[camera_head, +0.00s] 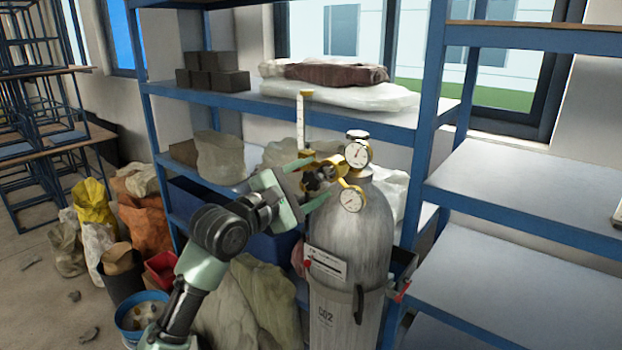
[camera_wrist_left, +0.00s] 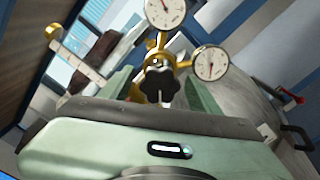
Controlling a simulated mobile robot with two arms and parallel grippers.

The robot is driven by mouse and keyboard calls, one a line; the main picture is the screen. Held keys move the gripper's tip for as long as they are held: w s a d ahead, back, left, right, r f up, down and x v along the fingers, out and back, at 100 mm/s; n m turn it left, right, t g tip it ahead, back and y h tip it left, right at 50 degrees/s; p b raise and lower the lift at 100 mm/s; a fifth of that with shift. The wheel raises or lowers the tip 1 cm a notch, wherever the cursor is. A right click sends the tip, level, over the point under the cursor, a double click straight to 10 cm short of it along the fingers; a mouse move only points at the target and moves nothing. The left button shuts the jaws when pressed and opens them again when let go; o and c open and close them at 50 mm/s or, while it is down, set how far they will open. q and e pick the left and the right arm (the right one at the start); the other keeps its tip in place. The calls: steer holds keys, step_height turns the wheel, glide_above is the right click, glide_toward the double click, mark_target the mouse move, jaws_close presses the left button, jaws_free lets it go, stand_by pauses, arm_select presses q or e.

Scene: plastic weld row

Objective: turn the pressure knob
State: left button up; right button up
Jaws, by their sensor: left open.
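The pressure knob (camera_wrist_left: 160,86) is black and lobed, on a brass regulator (camera_wrist_left: 163,58) with two round gauges. In the head view the knob (camera_head: 314,183) is partly covered by my gripper, beside the brass body at the top of a grey CO2 cylinder (camera_head: 352,236). My left gripper (camera_head: 311,183) is open, its green fingers pointing at the regulator. In the left wrist view the knob shows between the two fingers (camera_wrist_left: 160,88), with a gap on each side. I cannot tell how deep it sits between them. My right gripper is not in view.
A clear flow tube (camera_head: 303,120) stands upright left of the gauges (camera_head: 357,153). Blue-framed shelves (camera_head: 330,107) with bags and dark blocks stand behind. Sacks (camera_head: 258,300) and a blue bucket (camera_head: 142,312) sit on the floor at left. Shelves at right (camera_head: 530,190) are mostly bare.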

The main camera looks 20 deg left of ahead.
arm_select(q)
steer(key=c, duration=1.4)
steer(key=shift+o, duration=0.2)
steer(key=shift+m, duration=0.3)
